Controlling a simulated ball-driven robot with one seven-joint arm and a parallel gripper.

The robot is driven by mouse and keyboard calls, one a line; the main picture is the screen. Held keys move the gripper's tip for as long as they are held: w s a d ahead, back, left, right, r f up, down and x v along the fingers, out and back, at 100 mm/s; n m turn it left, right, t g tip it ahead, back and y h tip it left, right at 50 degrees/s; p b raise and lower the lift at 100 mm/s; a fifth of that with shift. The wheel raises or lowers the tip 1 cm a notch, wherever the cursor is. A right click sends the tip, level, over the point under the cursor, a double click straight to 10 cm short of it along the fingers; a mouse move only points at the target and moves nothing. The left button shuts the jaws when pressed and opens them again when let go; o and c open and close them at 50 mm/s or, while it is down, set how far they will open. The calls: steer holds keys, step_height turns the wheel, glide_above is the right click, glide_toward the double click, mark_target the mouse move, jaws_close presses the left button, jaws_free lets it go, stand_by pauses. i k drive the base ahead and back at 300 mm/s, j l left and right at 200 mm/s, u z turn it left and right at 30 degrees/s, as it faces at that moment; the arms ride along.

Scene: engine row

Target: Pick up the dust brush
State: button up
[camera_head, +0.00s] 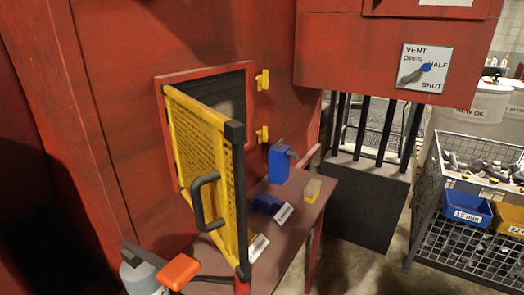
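I cannot tell for sure which thing is the dust brush. A small block with a pale upper part and a yellow lower part (312,190) stands on the reddish-brown bench (291,235), near its right edge. It is too small to show whether it has bristles. My gripper does not show in the head view, so its state is hidden.
A yellow mesh door (205,150) with a black handle stands open over the bench's left side. A blue block (279,165) with a grey end and a dark blue holder (267,203) are near the small block. A wire cage (462,240) holds bins at right.

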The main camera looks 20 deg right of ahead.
mark_target(312, 191)
steer(key=i+l+u, duration=0.15)
steer(key=l, duration=0.2)
steer(key=i+l+u, duration=0.1)
steer(key=l, duration=0.25)
steer(key=i+l+u, duration=0.15)
steer(key=l, duration=0.2)
steer(key=i+l+u, duration=0.1)
steer(key=l, duration=0.3)
